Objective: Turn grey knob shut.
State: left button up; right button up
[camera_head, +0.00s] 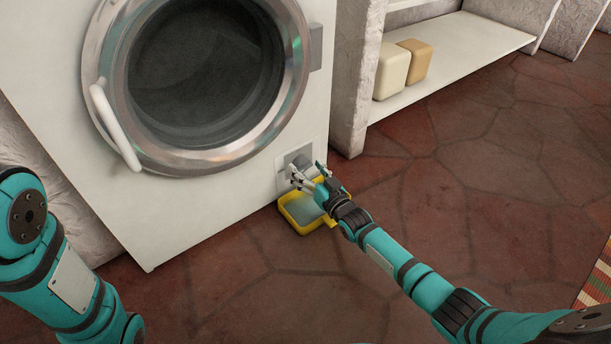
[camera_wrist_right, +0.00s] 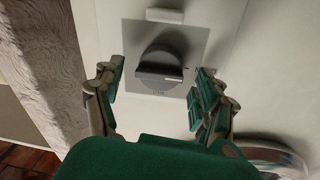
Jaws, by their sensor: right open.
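The grey knob (camera_wrist_right: 160,68) sits on a square grey plate (camera_wrist_right: 190,45) low on the front of a white washing machine (camera_head: 200,200). In the head view the knob (camera_head: 301,160) is partly hidden by my right gripper. My right gripper (camera_head: 308,172) is in front of the plate. In the right wrist view its open fingers (camera_wrist_right: 158,92) stand on either side of the knob, apart from it. A ridge with a pale line on the knob lies nearly level in that view. Of my left side only arm links show; its gripper is out of view.
A yellow tray (camera_head: 290,218) with greyish contents stands on the floor below the knob, under my right gripper. The round door (camera_head: 207,160) is closed, with a white handle (camera_head: 115,128). A stone pillar and shelf (camera_head: 460,50) stand right. The reddish floor (camera_head: 480,190) is mostly clear.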

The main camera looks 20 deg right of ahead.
jog(key=shift+w+a, duration=0.15)
jog(key=shift+w, duration=0.4)
jog(key=c, duration=1.1)
jog(key=shift+c, duration=0.2)
